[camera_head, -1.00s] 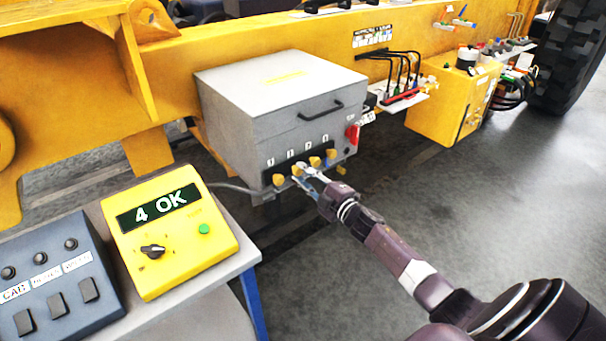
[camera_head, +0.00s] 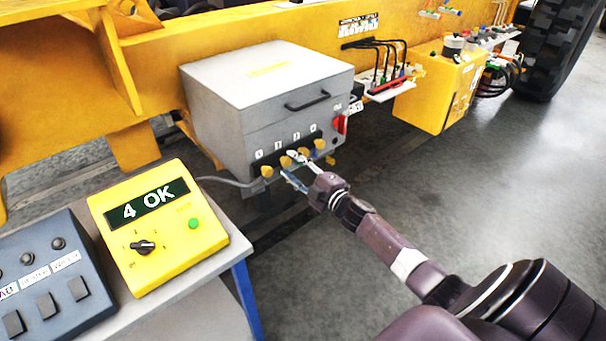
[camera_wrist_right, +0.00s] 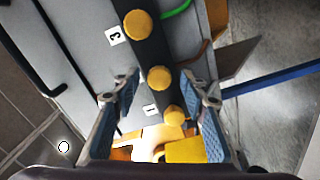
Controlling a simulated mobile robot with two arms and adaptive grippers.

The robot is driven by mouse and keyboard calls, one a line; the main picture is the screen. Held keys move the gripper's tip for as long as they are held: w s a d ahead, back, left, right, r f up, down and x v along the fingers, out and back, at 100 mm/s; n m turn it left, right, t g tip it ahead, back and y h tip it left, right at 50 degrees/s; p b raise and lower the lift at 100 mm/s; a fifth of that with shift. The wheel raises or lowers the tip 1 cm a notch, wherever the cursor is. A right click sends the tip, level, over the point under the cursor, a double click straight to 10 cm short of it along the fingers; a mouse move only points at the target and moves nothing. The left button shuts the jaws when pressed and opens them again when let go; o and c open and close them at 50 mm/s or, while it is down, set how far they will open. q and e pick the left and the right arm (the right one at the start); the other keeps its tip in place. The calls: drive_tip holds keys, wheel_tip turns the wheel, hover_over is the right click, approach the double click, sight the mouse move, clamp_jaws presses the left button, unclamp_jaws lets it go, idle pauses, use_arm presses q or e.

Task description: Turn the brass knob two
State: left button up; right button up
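The grey box (camera_head: 262,95) hangs on the yellow frame and has a row of several brass knobs along its lower front. Brass knob two (camera_head: 285,161) is second from the left; it also shows in the right wrist view (camera_wrist_right: 159,78), between the knob beside label 3 (camera_wrist_right: 137,24) and the end knob (camera_wrist_right: 173,115). My right gripper (camera_head: 287,165) is at knob two. In the wrist view its open fingers (camera_wrist_right: 160,85) stand on either side of that knob, with gaps visible. The label beside knob two is hidden. My left gripper is not in view.
A yellow tester (camera_head: 160,225) reading "4 OK" and a dark switch box (camera_head: 50,275) stand on a bench at left. A red switch (camera_head: 340,124) is on the box's right end. A cable runs from its lower left. The floor at right is clear.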

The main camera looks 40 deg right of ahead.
drive_tip(key=s+d, duration=0.1)
drive_tip(key=s, duration=1)
drive_tip(key=shift+s, duration=0.3)
